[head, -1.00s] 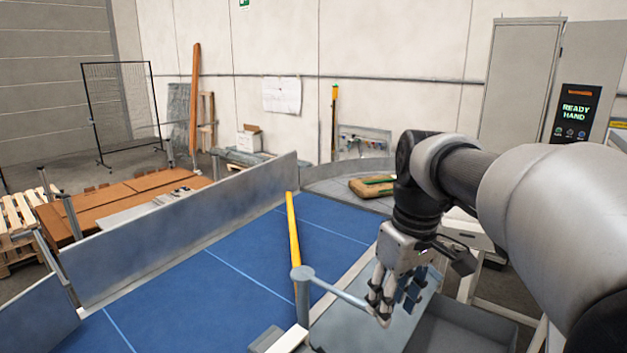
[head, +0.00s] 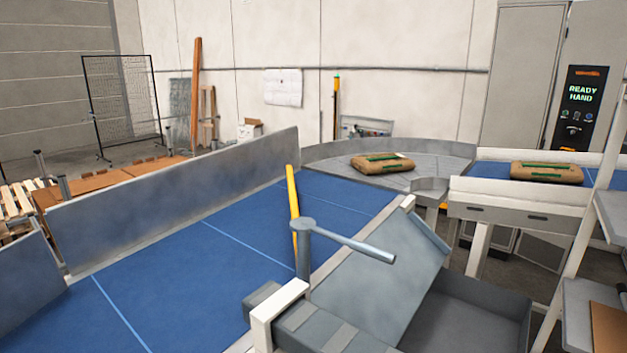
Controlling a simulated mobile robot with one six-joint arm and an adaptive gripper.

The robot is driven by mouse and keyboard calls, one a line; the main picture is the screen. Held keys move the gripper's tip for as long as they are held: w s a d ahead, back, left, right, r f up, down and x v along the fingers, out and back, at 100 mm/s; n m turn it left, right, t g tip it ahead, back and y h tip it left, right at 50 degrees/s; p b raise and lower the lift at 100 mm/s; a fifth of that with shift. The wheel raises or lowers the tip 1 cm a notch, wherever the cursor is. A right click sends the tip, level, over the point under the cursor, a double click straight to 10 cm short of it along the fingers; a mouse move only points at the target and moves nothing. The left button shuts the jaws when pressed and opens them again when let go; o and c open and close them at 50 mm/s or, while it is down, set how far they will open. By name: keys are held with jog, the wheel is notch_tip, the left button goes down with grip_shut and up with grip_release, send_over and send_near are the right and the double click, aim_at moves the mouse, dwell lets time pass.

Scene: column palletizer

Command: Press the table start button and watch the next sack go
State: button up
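A control panel (head: 580,108) on the cabinet at the back right reads "READY HAND" in green. Small round buttons (head: 574,117) show below its screen; I cannot tell which is the start button. One brown sack with green bands (head: 383,163) lies flat on the grey curved table (head: 322,158). A second sack (head: 546,172) lies on the infeed conveyor (head: 487,170) at the right. My gripper and arm are out of the head view.
A blue belt (head: 240,250) with a grey side wall (head: 180,200) fills the middle and is clear of sacks. A yellow bar (head: 292,205) and a grey post with a lever (head: 303,240) stand over it. A grey chute (head: 375,285) and a ladder-like frame (head: 590,200) are at the right.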

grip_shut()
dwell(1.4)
